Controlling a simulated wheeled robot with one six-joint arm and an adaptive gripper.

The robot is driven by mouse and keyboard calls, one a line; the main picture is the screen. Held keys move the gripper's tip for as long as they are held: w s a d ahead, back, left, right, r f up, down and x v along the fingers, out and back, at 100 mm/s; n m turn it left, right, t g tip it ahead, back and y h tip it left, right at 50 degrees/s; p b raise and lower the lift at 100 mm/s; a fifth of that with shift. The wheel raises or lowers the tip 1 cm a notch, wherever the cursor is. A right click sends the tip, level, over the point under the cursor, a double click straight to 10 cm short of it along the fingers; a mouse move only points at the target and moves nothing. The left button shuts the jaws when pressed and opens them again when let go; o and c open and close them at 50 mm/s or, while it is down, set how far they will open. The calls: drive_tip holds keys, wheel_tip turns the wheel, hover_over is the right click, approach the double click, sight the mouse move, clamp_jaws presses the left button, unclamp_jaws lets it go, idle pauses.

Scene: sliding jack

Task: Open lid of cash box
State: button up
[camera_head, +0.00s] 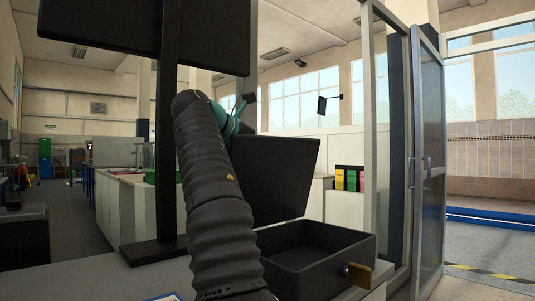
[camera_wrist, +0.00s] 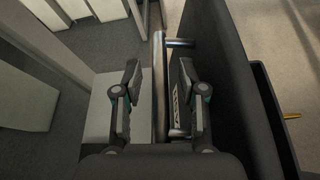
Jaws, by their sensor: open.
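The dark cash box (camera_head: 318,250) sits on the counter with its lid (camera_head: 275,172) standing up, tilted back past upright. The box interior shows open from above, and a brass piece (camera_head: 359,275) sticks out at its front right. My gripper (camera_head: 236,110) is at the upper left edge of the lid, partly hidden behind my arm. In the wrist view my gripper (camera_wrist: 158,78) is open, with nothing clearly held. The lid (camera_wrist: 225,75) runs along the right of the right finger; whether they touch I cannot tell. A silver bar (camera_wrist: 181,43) shows near the right fingertip.
A dark monitor on a post (camera_head: 167,130) stands on the counter just left of my arm. A glass door (camera_head: 428,150) is to the right of the box. A white cabinet with coloured binders (camera_head: 349,178) is behind.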

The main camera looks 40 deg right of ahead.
drive_tip(key=s+a, duration=0.2)
drive_tip(key=a, duration=1)
drive_tip(key=shift+a, duration=0.2)
